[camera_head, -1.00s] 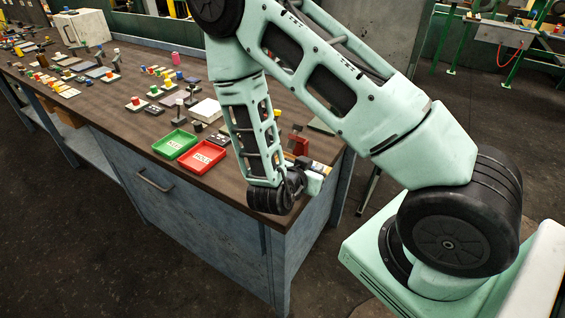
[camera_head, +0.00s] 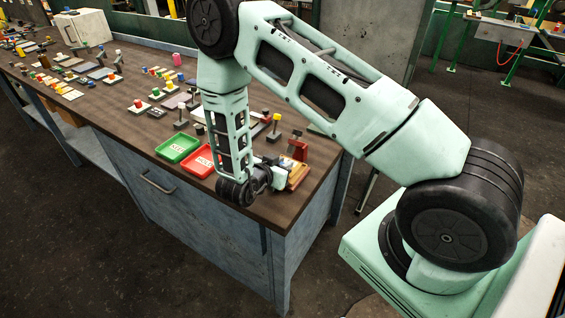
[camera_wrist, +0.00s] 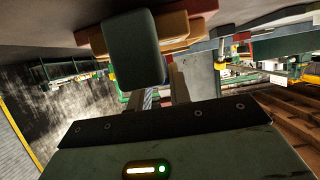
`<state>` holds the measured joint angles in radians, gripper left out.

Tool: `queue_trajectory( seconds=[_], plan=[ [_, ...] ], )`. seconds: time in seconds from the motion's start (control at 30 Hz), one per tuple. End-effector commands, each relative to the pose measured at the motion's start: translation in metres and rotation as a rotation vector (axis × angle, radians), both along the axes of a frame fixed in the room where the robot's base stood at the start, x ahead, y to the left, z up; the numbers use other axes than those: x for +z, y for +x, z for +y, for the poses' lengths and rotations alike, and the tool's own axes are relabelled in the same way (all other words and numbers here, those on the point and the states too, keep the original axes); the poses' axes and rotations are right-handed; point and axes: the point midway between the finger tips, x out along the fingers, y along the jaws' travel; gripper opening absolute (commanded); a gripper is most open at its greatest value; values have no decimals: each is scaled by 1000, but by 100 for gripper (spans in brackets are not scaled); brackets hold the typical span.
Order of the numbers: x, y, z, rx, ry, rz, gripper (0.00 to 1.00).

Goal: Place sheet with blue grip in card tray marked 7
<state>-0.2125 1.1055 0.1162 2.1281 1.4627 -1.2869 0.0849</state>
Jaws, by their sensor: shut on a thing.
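My gripper (camera_head: 272,172) is low over the near right corner of the bench, beside a wooden, yellowish tray-like thing (camera_head: 298,174). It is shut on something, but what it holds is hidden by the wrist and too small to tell. In the wrist view a dark grey-green block (camera_wrist: 133,47) stands in front of the camera, with wooden and orange edges (camera_wrist: 176,28) close behind it. I cannot make out a blue grip or a number 7 in either view.
A green tray (camera_head: 178,148) and a red tray (camera_head: 199,162) lie left of my arm. A red clamp-like thing (camera_head: 297,148) and a yellow-topped post (camera_head: 274,122) stand behind the gripper. Several small knobbed sheets and blocks fill the bench farther left. The front bench strip is clear.

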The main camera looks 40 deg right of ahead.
Motion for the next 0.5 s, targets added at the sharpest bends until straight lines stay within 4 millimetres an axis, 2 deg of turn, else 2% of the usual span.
queue_trajectory(
  seconds=[0.5],
  plan=[
    [-12, 0, 0, 1, 0, -1, 0]
  ],
)
